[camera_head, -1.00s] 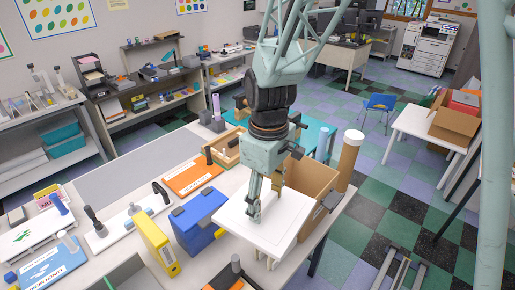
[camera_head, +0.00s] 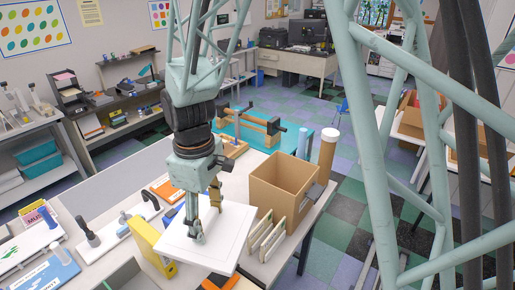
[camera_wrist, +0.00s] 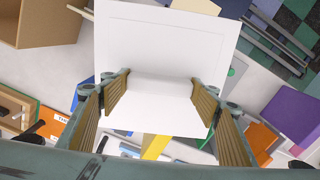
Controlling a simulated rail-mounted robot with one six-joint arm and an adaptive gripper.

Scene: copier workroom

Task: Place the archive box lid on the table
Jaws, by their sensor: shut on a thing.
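The archive box lid (camera_head: 228,247) is a flat white panel, roughly level. My gripper (camera_head: 205,226) points down over its middle and is shut on the lid. In the wrist view the lid (camera_wrist: 165,45) fills the upper middle, with a white raised part between the fingers of my gripper (camera_wrist: 157,88). The open cardboard archive box (camera_head: 281,185) stands behind and right of the lid on the light table (camera_head: 235,182); it also shows in the wrist view (camera_wrist: 38,22). The lid's underside is hidden, and I cannot tell its exact height over the table.
A yellow binder (camera_head: 150,243) stands close left of the lid. A cardboard tube (camera_head: 327,160) stands behind the box. Bare table shows behind the lid, left of the box.

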